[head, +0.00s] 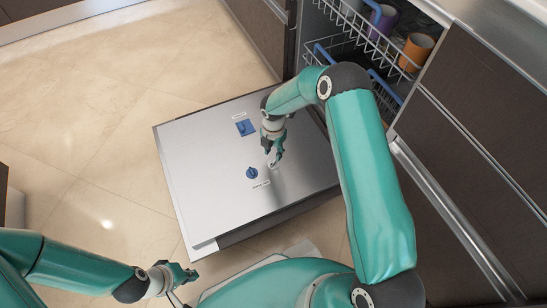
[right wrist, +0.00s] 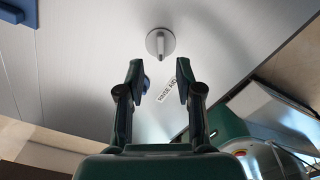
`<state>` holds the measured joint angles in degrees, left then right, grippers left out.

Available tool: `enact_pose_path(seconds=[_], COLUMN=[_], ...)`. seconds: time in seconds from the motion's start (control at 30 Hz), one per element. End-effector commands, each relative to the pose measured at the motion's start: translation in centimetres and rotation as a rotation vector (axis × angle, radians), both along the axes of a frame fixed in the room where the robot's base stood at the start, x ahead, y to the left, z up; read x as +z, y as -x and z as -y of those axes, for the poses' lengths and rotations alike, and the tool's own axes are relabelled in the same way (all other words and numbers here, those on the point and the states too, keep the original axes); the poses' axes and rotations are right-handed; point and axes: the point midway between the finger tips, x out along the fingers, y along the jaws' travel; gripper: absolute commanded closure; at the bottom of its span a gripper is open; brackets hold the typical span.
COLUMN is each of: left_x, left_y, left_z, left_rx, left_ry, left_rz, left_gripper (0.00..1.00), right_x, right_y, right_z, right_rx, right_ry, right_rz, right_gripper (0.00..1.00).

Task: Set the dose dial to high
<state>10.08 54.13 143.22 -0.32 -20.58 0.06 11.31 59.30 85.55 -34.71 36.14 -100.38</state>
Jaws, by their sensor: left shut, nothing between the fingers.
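A pale grey round dial with a raised pointer grip (right wrist: 160,42) sits on the inner face of the lowered dishwasher door (head: 205,190). In the right wrist view it lies just beyond my right gripper (right wrist: 157,72), which is open and empty with its fingers apart. In the head view, the right gripper (head: 274,158) points down at the door and largely hides the dial. A blue round knob (head: 251,172) and a blue latch (head: 244,127) are also on the door. The dial's markings are too small to read. My left gripper (head: 186,273) is shut and empty at the lower left, away from the door.
The open dishwasher has racks (head: 330,48) holding an orange cup (head: 417,50) and a purple cup (head: 382,22). A small printed label (head: 261,184) is near the blue knob. Dark cabinet fronts (head: 460,140) stand at the right. The tiled floor (head: 95,120) at the left is clear.

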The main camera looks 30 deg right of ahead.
Motion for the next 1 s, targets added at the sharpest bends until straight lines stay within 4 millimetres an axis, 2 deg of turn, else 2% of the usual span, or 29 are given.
enact_pose_path(seconds=[0.03, 0.2, 0.4, 1.0], left_x=[0.0, 0.0, 0.0, -0.1], left_y=[0.0, 0.0, 0.0, 0.0], left_z=[0.0, 0.0, 0.0, 0.0], left_rx=[0.0, 0.0, 0.0, 0.0], left_ry=[0.0, 0.0, 0.0, 0.0], left_rz=[0.0, 0.0, 0.0, 0.0], left_gripper=[1.0, 1.0, 1.0, 1.0], right_x=[1.3, 4.2, 6.1, 6.0], right_y=[0.0, 0.0, 0.0, 0.3], right_z=[0.0, 0.0, 0.0, 0.0], right_rx=[0.001, 0.002, 0.002, 0.0], right_ry=[0.001, 0.0, 0.0, -0.001], right_rz=[0.003, 0.001, -0.001, -0.009], right_gripper=[0.65, 0.65, 0.65, 0.65])
